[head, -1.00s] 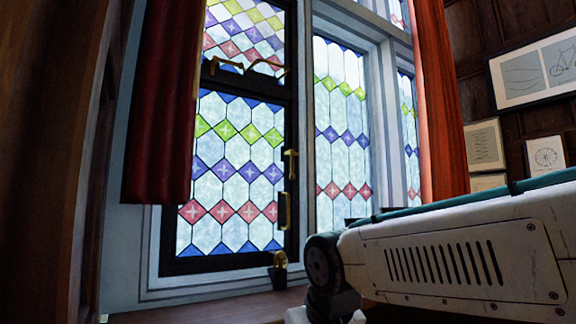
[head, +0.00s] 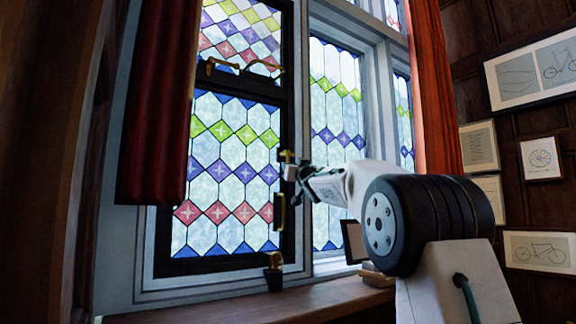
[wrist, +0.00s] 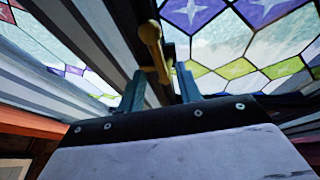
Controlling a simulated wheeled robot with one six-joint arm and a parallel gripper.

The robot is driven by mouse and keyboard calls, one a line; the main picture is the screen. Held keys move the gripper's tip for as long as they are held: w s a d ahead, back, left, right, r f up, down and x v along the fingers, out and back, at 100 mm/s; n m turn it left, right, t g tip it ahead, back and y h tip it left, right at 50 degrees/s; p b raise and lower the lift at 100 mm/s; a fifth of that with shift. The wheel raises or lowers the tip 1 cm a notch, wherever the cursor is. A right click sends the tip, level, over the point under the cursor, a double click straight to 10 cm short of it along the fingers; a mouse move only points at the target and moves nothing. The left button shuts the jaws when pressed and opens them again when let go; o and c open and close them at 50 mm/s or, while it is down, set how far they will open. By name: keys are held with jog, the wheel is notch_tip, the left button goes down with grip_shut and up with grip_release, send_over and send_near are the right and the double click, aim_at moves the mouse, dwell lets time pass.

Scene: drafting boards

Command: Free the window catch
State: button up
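The brass window catch (head: 287,156) is on the right side of the dark-framed leaded window (head: 286,120). In the wrist view the catch (wrist: 151,40) is a brass bar pointing down toward my gripper. My gripper (head: 295,173) is right at the catch in the head view. In the wrist view its two fingers (wrist: 160,72) stand apart, with the lower end of the catch between or just beyond them. I see gaps at the fingers and cannot tell whether either touches. The window looks closed.
A long brass handle (head: 280,212) is lower on the same frame. A red curtain (head: 158,110) hangs left, another (head: 434,90) right.

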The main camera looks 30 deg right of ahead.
jog(key=shift+x, duration=2.45)
grip_shut()
